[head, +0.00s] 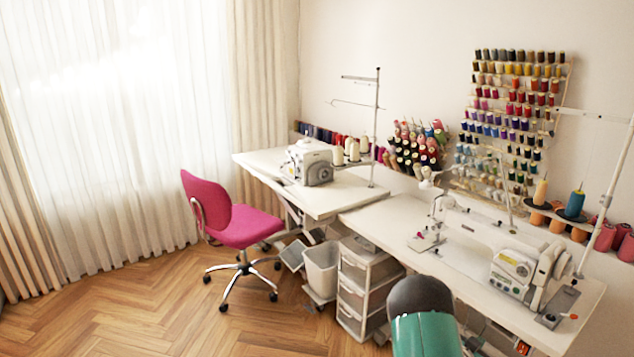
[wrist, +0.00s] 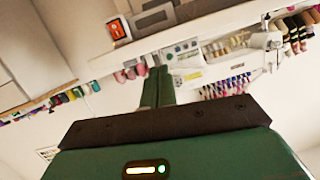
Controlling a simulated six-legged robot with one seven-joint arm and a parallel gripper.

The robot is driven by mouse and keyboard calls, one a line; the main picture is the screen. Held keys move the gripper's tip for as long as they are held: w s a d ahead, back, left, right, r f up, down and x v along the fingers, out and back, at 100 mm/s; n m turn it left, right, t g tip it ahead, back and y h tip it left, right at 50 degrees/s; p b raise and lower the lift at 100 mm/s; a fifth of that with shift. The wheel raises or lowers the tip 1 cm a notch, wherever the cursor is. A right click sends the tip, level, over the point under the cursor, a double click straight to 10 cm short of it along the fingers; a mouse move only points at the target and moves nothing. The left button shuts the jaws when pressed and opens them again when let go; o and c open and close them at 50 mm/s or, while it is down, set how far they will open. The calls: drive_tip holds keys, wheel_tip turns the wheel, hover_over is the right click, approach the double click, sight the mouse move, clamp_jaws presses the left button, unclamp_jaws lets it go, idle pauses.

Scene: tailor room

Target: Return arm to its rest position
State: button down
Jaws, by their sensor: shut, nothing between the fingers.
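My gripper (wrist: 158,72) shows in the wrist view, with its two green fingers together and nothing between them. Its dark plate and green housing fill the bottom of that view. The fingertips overlap the view of a white sewing machine (wrist: 188,52), but I cannot tell the distance. In the head view, a green and black part of my arm (head: 424,325) rises at the bottom edge, in front of the near sewing table. The gripper itself does not show clearly there.
The near white table (head: 385,222) bears a sewing machine (head: 520,262). Another table (head: 262,160) with a machine (head: 308,163) stands behind. A pink chair (head: 240,222), a bin (head: 321,270) and drawers (head: 360,275) stand nearby. Thread racks (head: 510,110) line the wall. The wooden floor at left is clear.

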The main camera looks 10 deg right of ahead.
drive_tip(key=w+a+r+n+t+y, duration=0.15)
drive_tip(key=a+r+n+y, duration=0.65)
drive_tip(key=a+r, duration=1.8)
drive_tip(key=s+a+r+n+y, duration=0.1)
drive_tip(key=s+a+r+y, duration=0.2)
drive_tip(key=s+a, duration=0.35)
drive_tip(key=s+a+r+n+y, duration=0.1)
drive_tip(key=s+a+r+y, duration=0.15)
drive_tip(key=s+a, duration=0.4)
drive_tip(key=s+a+n+g, duration=0.1)
drive_tip(key=s+a, duration=0.1)
drive_tip(key=s, duration=0.5)
drive_tip(key=s+a+r+n+g, duration=0.1)
drive_tip(key=s+a+n+g, duration=0.1)
drive_tip(key=s, duration=0.5)
drive_tip(key=shift+a+r+n, duration=0.3)
drive_tip(key=shift+a, duration=0.2)
